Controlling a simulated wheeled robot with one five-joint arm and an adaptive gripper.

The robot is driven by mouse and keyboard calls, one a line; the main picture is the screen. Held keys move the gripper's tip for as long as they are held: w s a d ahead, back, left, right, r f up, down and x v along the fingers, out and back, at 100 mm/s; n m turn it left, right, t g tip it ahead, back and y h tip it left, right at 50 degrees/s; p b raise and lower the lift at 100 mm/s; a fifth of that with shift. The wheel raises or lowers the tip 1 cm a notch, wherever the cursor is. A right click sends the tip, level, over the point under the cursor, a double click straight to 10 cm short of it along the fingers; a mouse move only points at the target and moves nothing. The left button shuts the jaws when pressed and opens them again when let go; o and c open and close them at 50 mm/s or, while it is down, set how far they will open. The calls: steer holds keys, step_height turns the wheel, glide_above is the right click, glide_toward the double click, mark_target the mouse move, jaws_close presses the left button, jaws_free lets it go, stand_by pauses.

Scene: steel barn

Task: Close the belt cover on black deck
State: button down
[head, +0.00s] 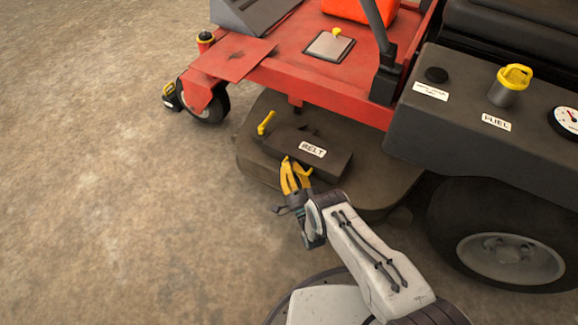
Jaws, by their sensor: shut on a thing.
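The belt cover (325,162) is a dark box-like lid with a white "BELT" label, on the black deck (250,168) of a red mower in the head view. It looks low over the deck; whether its edge touches the deck I cannot tell. A yellow lever (266,122) stands up from the deck at the cover's far left. My gripper (292,166) has yellow fingers and is at the cover's near left edge. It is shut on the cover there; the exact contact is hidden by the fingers.
The mower's red frame (340,85) overhangs the deck behind the cover. A dark side panel with a yellow fuel cap (514,77) and a large rear wheel (510,245) stand to the right. A small front wheel (207,103) is at left. The concrete floor at left is clear.

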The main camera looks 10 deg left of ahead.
steer(key=shift+w+d+r, duration=0.15)
steer(key=shift+w+d, duration=0.05)
steer(key=c, duration=1.4)
jaws_free()
